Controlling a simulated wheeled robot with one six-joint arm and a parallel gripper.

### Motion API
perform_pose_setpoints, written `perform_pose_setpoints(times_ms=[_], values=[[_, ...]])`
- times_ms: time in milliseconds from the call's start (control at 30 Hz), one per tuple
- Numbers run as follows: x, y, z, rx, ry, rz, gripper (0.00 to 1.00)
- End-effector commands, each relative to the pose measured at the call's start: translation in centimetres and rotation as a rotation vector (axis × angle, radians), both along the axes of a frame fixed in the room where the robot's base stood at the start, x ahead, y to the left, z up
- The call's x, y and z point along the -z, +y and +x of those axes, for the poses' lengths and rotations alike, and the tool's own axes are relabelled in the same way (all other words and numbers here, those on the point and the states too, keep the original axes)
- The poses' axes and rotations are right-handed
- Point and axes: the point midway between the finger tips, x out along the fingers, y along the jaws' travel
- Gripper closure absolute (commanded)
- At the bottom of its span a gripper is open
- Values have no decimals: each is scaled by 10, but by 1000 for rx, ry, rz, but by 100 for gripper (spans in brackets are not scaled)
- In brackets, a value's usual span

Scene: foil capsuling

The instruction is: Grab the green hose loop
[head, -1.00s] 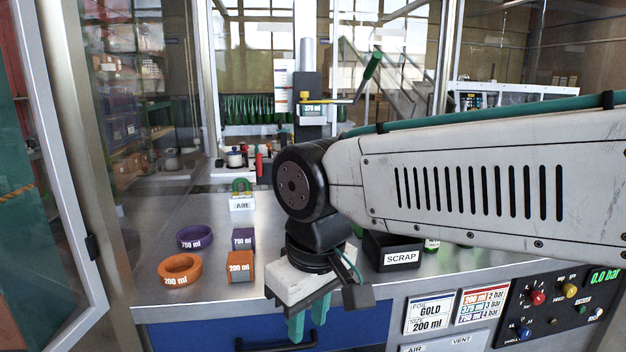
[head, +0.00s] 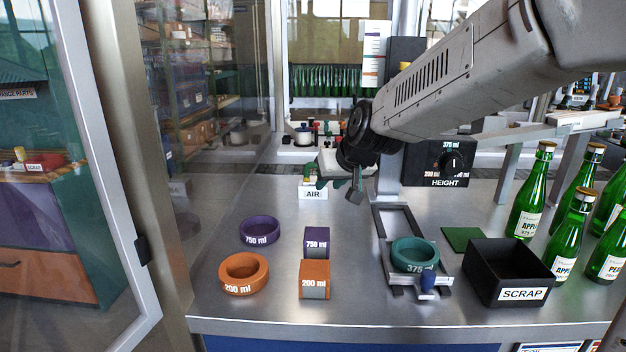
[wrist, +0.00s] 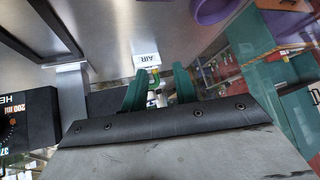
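The green hose loop (wrist: 152,96) shows in the wrist view as a small green piece with a yellow part, beside the white block labelled AIR (wrist: 146,61). It lies between the two green fingers of my gripper (wrist: 158,84), which are open with a gap around it. I cannot tell whether either finger touches it. In the head view my gripper (head: 326,182) reaches down at the AIR block (head: 313,194), and the fingers and wrist hide most of the loop.
Purple (head: 260,230) and orange (head: 243,288) rings and matching blocks stand in front of the AIR block. A teal ring (head: 414,247) sits in a metal fixture. A black SCRAP bin (head: 507,262) and green bottles (head: 530,200) stand right. A glass wall is left.

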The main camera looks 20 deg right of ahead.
Motion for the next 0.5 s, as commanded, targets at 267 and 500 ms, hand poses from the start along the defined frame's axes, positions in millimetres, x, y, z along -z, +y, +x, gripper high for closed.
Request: perform_pose_setpoints(times_ms=[267, 500], values=[[47, 4, 160, 122, -288, -43, 71], [76, -3, 214, 207, -416, -102, 71]])
